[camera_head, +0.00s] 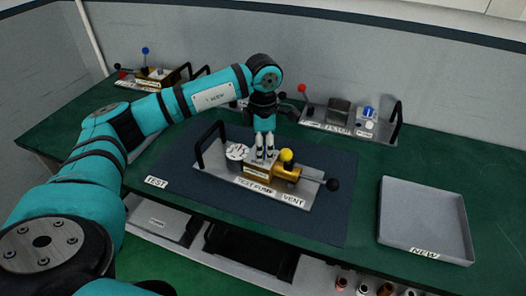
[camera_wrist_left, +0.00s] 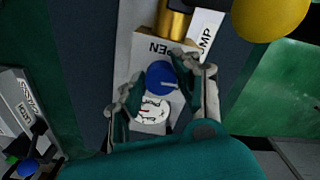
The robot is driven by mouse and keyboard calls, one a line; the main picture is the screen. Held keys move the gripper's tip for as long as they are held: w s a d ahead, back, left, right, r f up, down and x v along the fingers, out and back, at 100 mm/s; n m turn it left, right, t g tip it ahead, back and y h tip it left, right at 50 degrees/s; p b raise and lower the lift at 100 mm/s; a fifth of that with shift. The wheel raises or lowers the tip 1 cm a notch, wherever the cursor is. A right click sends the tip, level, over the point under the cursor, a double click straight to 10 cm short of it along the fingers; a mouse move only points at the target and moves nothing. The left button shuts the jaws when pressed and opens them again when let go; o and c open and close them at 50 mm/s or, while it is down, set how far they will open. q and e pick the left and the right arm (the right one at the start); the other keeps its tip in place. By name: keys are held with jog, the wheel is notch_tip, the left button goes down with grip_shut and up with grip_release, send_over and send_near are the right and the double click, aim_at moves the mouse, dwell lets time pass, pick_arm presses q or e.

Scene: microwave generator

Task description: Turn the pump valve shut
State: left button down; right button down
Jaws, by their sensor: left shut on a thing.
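The test pump (camera_head: 253,188) lies on a dark mat, with a white gauge (camera_head: 237,152), a brass body (camera_head: 290,174), a yellow ball (camera_head: 286,155) and a black-knobbed lever. My left gripper (camera_head: 265,156) points down onto the pump between the gauge and the yellow ball. In the left wrist view its fingers are shut on a blue round valve knob (camera_wrist_left: 160,78) with a pale mark. An upside-down label partly reading OPEN (camera_wrist_left: 172,47) is beside the knob, partly covered by a finger. The head view hides the knob behind the fingers. My right gripper is not in view.
An empty grey tray marked NEW (camera_head: 425,215) sits at the right of the green bench. Another fixture with a red-ball lever and blue part (camera_head: 350,118) stands behind the pump. One with blue and red balls (camera_head: 153,75) stands at the back left.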

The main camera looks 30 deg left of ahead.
pick_arm(q)
jog(key=shift+m, duration=0.6)
jog(key=c, duration=0.9)
grip_release()
jog(key=shift+c, duration=0.2)
jog(key=shift+r, duration=0.1)
notch_tip(320, 180, up, 12)
